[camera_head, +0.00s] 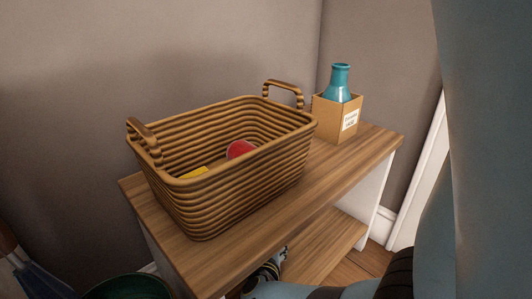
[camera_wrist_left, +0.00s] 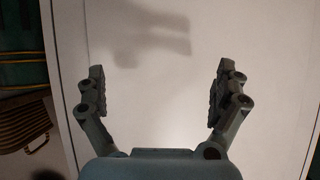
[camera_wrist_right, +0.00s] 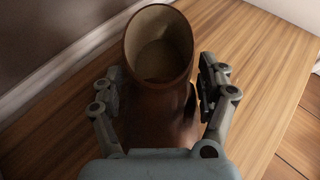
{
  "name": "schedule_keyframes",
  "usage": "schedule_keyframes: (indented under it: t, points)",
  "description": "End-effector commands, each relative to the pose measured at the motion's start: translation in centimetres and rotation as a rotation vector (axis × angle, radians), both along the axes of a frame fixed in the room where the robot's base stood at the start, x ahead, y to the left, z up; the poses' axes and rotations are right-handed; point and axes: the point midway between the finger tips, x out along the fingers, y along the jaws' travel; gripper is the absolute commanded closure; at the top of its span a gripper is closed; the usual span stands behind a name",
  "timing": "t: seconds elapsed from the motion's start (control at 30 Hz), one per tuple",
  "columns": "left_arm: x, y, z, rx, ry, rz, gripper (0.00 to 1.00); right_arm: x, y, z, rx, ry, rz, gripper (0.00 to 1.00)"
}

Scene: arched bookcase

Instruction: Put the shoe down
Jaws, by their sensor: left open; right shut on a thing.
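The shoe is a tall brown boot (camera_wrist_right: 155,112) in the right wrist view, its round open top facing the camera. My right gripper (camera_wrist_right: 160,84) is shut on the boot, one finger at each side of it. The boot is over a wooden board (camera_wrist_right: 255,65); I cannot tell whether its sole touches it. In the head view part of my right gripper (camera_head: 272,268) shows at the lower shelf (camera_head: 325,240), and the boot is hidden there. My left gripper (camera_wrist_left: 157,85) is open and empty in front of a white surface (camera_wrist_left: 160,35).
A wicker basket (camera_head: 245,185) with a red thing (camera_head: 240,149) and a yellow thing (camera_head: 193,172) stands on the wooden top (camera_head: 345,165). A box (camera_head: 335,120) with a teal bottle (camera_head: 339,83) stands behind it. The visible right part of the lower shelf is clear.

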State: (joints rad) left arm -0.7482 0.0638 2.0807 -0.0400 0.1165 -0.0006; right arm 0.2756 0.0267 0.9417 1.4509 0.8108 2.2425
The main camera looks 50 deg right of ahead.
Motion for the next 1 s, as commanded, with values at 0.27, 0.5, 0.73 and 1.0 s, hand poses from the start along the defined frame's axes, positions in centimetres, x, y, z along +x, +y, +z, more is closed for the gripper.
schedule_keyframes:
  t: [0.27,0.5,0.73,1.0]
  points:
    - [0.3,0.0,0.2,0.001,-0.011,-0.002,0.00,0.0,0.0,0.0,0.000,0.000,0.000,0.00]
    - [0.3,0.0,0.2,0.001,-0.010,-0.002,0.00,0.0,0.0,0.0,0.000,0.000,0.000,0.00]
    - [-0.4,0.1,-0.2,0.001,0.043,0.005,0.00,-0.4,0.5,0.5,0.002,0.000,0.001,0.00]
    - [1.3,0.5,1.1,0.009,0.227,0.023,0.00,-3.1,4.2,2.7,0.003,-0.004,-0.001,0.00]
